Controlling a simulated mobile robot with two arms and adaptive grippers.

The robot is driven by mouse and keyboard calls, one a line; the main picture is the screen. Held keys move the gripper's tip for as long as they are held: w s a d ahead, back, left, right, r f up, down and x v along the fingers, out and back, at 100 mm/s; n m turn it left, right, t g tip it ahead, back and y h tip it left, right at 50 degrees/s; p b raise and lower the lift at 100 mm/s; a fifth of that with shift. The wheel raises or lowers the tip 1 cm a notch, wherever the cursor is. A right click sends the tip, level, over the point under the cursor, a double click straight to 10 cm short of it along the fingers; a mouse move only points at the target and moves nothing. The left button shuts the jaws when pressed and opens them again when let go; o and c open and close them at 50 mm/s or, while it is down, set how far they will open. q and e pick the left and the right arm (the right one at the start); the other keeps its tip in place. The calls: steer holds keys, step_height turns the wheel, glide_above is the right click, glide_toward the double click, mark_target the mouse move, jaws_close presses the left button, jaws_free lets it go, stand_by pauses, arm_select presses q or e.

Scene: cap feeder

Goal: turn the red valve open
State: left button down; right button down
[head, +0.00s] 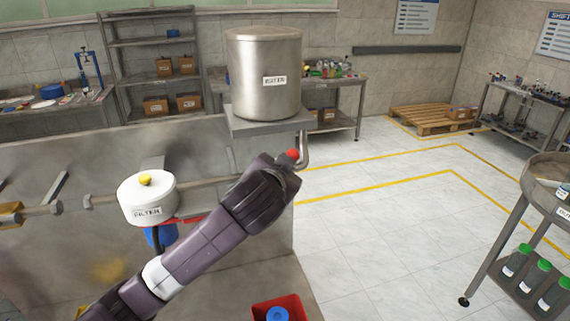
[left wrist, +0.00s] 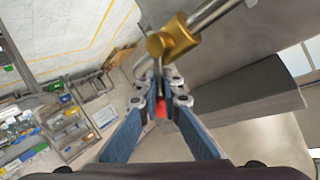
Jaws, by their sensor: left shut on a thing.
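The red valve has a brass body (left wrist: 172,38) on a metal pipe in the left wrist view. A grey lever runs from it down between my fingers, with a red part (left wrist: 161,108) showing there. My left gripper (left wrist: 160,88) is shut on this lever, its blue-grey fingers on both sides. In the head view a red tip (head: 293,155) shows at the end of my left arm, beside the pipe below the steel tank (head: 264,55). My wrist hides the valve body and most of my fingers there. My right gripper is not in view.
A white filter (head: 148,203) with a yellow knob stands left of my arm, with a red strip (head: 186,220) beneath it. A red bin (head: 265,306) holds a blue item at the bottom. A trolley with green-capped bottles (head: 533,272) stands right. The tiled floor between is clear.

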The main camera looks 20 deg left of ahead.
arm_select(q)
steer(key=shift+w+r, duration=0.1)
steer(key=shift+r, duration=0.55)
steer(key=c, duration=1.9)
jaws_free()
steer(key=shift+a, duration=0.1)
steer(key=shift+d+f, duration=0.25)
steer(key=shift+d, duration=0.2)
steer(key=a+v, duration=0.1)
steer(key=v, duration=1.1)
steer(key=shift+d, duration=0.35)
steer(key=shift+c, duration=0.6)
